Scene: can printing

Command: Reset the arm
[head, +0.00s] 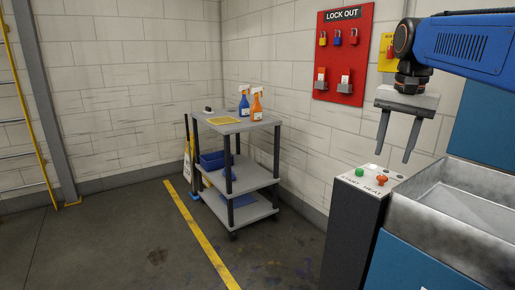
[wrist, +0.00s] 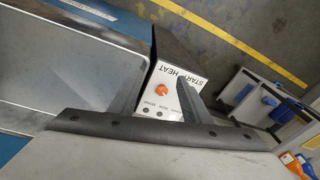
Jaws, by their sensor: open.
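My gripper (head: 396,142) is open and empty in the head view, with its two fingers pointing down. It hangs in the air above the control box (head: 359,215), apart from it. The box top has a green START button (head: 359,172) and an orange-red HEAT button (head: 381,180). In the wrist view my gripper (wrist: 163,95) has its fingers apart, and the orange button (wrist: 162,89) shows between them. The green button is not visible in the wrist view.
A grey metal basin (head: 455,205) on a blue machine stands right of the box. A grey cart (head: 235,175) with spray bottles (head: 256,104) is against the wall. A red lock-out board (head: 342,55) hangs behind my arm. The floor left of the yellow line is clear.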

